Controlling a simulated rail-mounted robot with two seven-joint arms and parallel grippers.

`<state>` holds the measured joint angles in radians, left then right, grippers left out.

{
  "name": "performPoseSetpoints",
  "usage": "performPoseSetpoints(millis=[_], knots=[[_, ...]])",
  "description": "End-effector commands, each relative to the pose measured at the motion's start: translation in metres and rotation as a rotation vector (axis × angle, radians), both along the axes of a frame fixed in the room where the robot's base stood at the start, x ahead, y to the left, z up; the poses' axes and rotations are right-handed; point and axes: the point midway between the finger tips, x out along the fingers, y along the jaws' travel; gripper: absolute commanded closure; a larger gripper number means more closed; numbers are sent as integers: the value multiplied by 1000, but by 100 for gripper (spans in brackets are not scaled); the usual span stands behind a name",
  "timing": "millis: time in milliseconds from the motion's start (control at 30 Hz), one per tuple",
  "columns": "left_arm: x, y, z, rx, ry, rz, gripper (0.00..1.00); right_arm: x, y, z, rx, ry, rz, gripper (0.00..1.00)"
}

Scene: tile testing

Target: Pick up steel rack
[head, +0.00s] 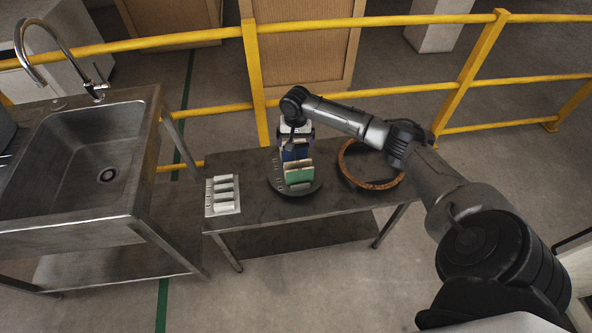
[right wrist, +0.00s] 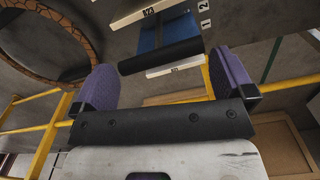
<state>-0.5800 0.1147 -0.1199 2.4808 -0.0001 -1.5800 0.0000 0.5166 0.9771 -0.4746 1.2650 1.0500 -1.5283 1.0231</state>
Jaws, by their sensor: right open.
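A pale metallic rack (head: 222,194) with several raised slots lies at the left end of the steel table; I cannot tell for sure whether it is the steel rack. On a round dark base (head: 307,188), upright tiles stand in a row, with a green one (head: 299,175) in front and a blue one (head: 294,153) behind. My right gripper (head: 297,140) is above the back of this row, pointing down. In the right wrist view its purple pads (right wrist: 165,75) are apart, with a blue piece and black bar (right wrist: 160,57) beyond them. My left gripper is not in view.
A brown ring (head: 372,185) lies on the table (head: 255,212), right of the round base. A sink (head: 85,165) with a tap (head: 60,55) stands at the left. Yellow railings (head: 257,75) run behind the table. The table's front edge is clear.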

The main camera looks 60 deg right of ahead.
Motion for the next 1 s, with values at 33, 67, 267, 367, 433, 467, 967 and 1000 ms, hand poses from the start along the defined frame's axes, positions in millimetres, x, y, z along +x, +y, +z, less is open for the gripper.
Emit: performPoseSetpoints(millis=[33, 67, 267, 367, 433, 467, 967, 1000], knots=[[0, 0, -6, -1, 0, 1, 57, -1, 0, -10, 1, 2, 0, 0], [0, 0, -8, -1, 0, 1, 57, -1, 1, -15, 1, 3, 0, 0], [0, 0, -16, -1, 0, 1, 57, -1, 1, -37, 0, 2, 0, 0], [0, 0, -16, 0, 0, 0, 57, -1, 1, -39, -1, 1, 0, 0], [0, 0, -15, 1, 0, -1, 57, -1, 1, -38, -1, 1, 1, 0], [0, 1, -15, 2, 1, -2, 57, -1, 1, -38, -1, 1, 1, 0], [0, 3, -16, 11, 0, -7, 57, -1, 1, -38, 0, 0, 2, 43], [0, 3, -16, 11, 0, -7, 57, -1, 1, -38, 0, 0, 2, 47]])
